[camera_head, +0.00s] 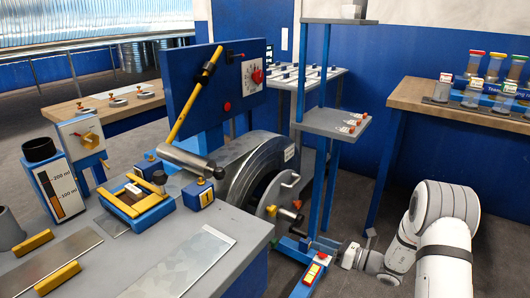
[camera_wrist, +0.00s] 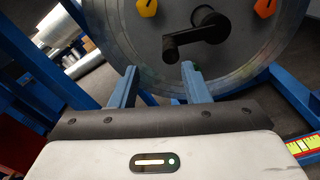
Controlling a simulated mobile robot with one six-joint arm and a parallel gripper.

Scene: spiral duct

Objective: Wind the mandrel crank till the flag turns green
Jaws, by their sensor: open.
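The mandrel's grey round end plate (camera_wrist: 240,62) fills the top of the wrist view, and the drum also shows in the head view (camera_head: 238,172). A black crank (camera_wrist: 186,40) with a round knob is fixed on the plate, with its arm pointing left and down. My gripper (camera_wrist: 158,78) is open and empty, its two blue fingers pointing at the plate below the crank. The fingers are apart from the crank. In the head view my gripper (camera_head: 318,245) is low, right of the drum. I cannot make out the flag for certain.
A strip with red, yellow and green (camera_head: 312,273) lies on a blue rail by my gripper. A blue post with grey shelves (camera_head: 335,122) stands behind it. The grey bench (camera_head: 238,222) is left.

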